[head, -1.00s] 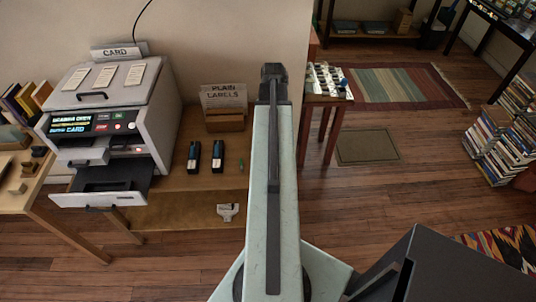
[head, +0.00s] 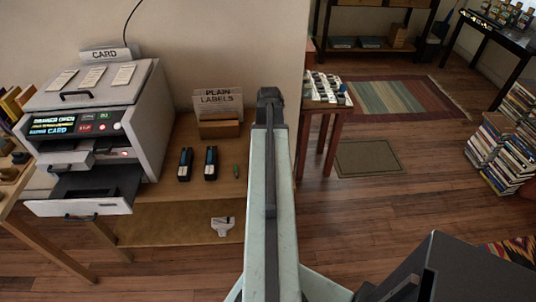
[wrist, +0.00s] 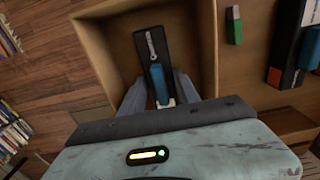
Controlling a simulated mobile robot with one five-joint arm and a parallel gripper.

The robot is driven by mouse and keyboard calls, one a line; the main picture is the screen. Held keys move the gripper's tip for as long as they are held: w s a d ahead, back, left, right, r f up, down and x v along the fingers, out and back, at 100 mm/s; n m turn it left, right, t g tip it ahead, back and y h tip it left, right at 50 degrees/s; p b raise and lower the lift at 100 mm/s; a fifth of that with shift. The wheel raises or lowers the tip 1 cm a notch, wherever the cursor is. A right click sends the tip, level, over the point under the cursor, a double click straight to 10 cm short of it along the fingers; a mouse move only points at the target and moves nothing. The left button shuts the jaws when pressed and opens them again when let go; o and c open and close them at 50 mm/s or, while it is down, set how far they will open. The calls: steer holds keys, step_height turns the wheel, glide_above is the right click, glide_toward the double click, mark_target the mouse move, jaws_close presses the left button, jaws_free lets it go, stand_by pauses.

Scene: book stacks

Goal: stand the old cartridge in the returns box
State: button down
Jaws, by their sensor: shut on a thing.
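In the wrist view my gripper (wrist: 159,80) has its two blue-grey fingers shut on a dark cartridge. The cartridge (wrist: 154,48) is slim and black, with a pale mark near its far end and a blue part close to the fingers. It shows over an open tan box (wrist: 208,40), within the box's walls in the picture. I cannot tell how deep it sits or whether it touches the floor. No lettering names this box. In the head view my arm hides the gripper, the held cartridge and this box.
Two dark cartridges (head: 185,164) (head: 210,163) and a green piece (head: 236,172) stand on the table, left of my arm. Behind them is a PLAIN LABELS box (head: 218,112). A card printer (head: 88,110) has its tray (head: 85,195) out. A small table (head: 330,105) stands right of my arm.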

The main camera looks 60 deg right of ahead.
steer(key=shift+f, duration=0.15)
steer(key=c, duration=0.9)
jaws_free()
step_height(320, 180, up, 12)
steer(key=p, duration=1.2)
steer(key=shift+r, duration=0.2)
